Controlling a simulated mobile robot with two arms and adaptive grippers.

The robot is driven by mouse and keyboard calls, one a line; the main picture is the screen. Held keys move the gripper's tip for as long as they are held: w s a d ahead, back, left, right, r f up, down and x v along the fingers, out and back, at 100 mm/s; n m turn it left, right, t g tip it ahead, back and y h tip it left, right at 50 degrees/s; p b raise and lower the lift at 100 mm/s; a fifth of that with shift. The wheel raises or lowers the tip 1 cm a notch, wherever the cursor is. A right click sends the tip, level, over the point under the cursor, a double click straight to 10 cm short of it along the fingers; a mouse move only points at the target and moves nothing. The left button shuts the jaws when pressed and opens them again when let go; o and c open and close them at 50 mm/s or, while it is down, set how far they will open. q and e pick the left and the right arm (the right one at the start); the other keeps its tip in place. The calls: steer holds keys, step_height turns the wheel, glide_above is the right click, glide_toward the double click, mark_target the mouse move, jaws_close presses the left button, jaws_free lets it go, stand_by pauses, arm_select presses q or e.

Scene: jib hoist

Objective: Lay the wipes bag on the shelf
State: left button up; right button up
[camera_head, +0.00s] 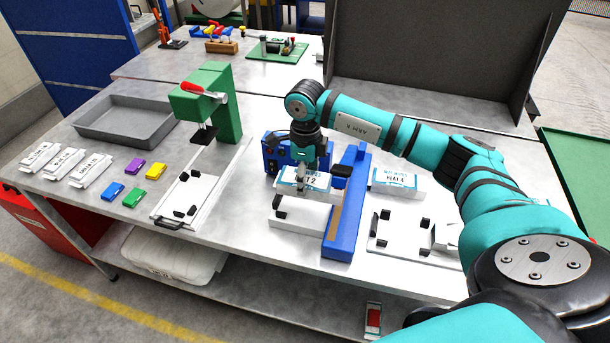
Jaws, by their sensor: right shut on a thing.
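My right gripper (303,172) points down over the middle of the workbench and is shut on a white wipes bag (314,183) with blue print. That bag is beside the blue upright frame (341,235), above a white fixture plate (297,221); I cannot tell whether it touches the plate. A similar white and blue bag (397,183) lies to the right of the frame. The lower shelf (290,277) runs under the bench top, with a plump white sack (175,256) at its left. My left gripper is not in view.
A green press (221,105) stands left of my gripper, with a grey tray (125,121) beyond. Small coloured blocks (134,168) and white packs (65,164) lie at the left. A dark panel (430,70) rises at the back. Another fixture plate (400,247) is at the right.

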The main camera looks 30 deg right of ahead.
steer(key=b, duration=0.3)
glide_above(305, 207)
steer(key=shift+f, duration=2.1)
steer(key=shift+f+b, duration=0.7)
steer(key=shift+f, duration=0.55)
steer(key=shift+f+b, duration=0.3)
steer(key=o, duration=1.3)
steer(key=shift+c, duration=0.2)
steer(key=shift+r, duration=0.1)
